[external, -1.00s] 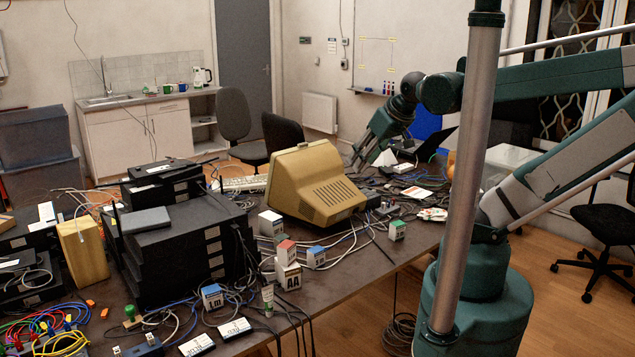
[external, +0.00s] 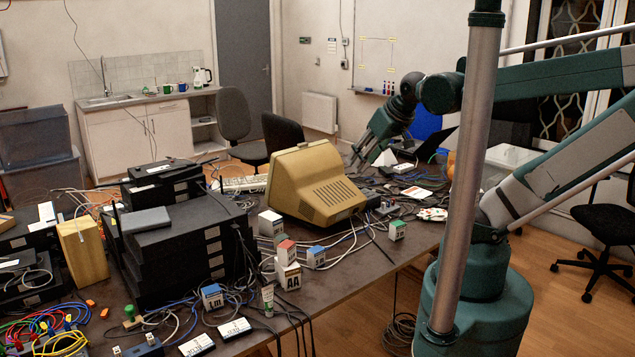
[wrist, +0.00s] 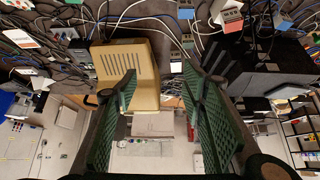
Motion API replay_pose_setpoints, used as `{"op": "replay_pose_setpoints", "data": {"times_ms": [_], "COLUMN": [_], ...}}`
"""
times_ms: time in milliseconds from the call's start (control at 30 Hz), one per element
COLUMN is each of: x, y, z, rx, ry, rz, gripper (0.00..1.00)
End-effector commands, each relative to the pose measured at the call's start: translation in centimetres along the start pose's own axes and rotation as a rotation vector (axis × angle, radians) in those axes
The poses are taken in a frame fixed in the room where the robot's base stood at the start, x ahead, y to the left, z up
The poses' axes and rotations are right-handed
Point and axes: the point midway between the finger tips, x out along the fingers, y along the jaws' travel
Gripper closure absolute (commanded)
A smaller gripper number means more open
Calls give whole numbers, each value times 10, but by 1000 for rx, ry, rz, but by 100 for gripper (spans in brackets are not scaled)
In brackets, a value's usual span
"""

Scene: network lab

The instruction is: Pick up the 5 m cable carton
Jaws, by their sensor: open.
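Several small cable cartons stand on the table in the external view. A blue-and-white one (external: 212,297) at the front reads about "1m". Another blue-and-white one (external: 316,257) and a green-and-white one (external: 397,231) stand nearer the monitor; their lengths are too small to read. I cannot tell which carton is the 5 m one. My gripper (external: 360,162) is open and empty above the far part of the table, behind the monitor and apart from these cartons. Its two spread fingers (wrist: 160,82) also show in the wrist view.
A beige monitor (external: 316,185) stands mid-table, between the gripper and the cartons. Black stacked equipment (external: 180,250) is left of the cartons. A red-topped carton (external: 287,252) sits on an "AA" carton (external: 289,277). Loose cables surround them.

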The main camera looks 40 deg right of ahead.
Motion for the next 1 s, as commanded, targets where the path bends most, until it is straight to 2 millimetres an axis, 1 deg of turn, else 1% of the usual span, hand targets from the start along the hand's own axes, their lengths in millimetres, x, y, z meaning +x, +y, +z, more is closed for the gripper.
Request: {"op": "replay_pose_setpoints", "data": {"times_ms": [167,367,667,1000], "x": [6,21,54,94], "y": [-2,-7,-18,-31], "z": [-1,-3,-6,-5], "rx": [27,102,262,446], "ry": [-15,-57,-138,-217], "rz": [1,10,46,118], "gripper": [59,59,59,59]}}
